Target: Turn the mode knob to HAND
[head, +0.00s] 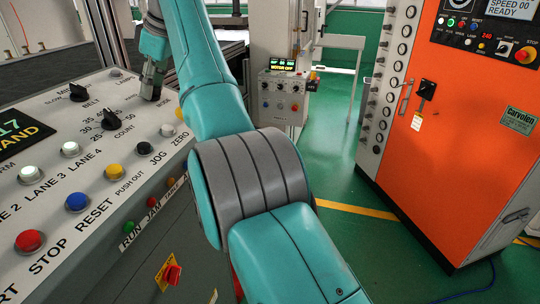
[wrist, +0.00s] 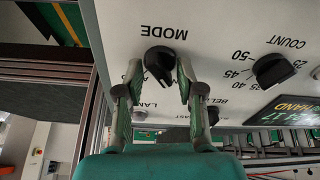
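The mode knob (wrist: 158,60) is a black round knob with a raised grip, under the upside-down MODE label in the wrist view. My gripper (wrist: 159,68) has its two fingers apart, one on each side of this knob. I cannot tell whether either finger touches it. In the head view my gripper (head: 152,92) is over the far right part of the grey panel (head: 60,215), and the mode knob cannot be made out clearly. The position labels beside the knob are largely hidden by the fingers. A panel display (wrist: 292,112) seems to read HAND.
The count knob (head: 110,120) and belt knob (head: 78,92) stand close by. Several push buttons line the panel, among them a red stop button (head: 30,240) and a blue reset button (head: 77,201). An orange cabinet (head: 465,120) stands right, with green floor between.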

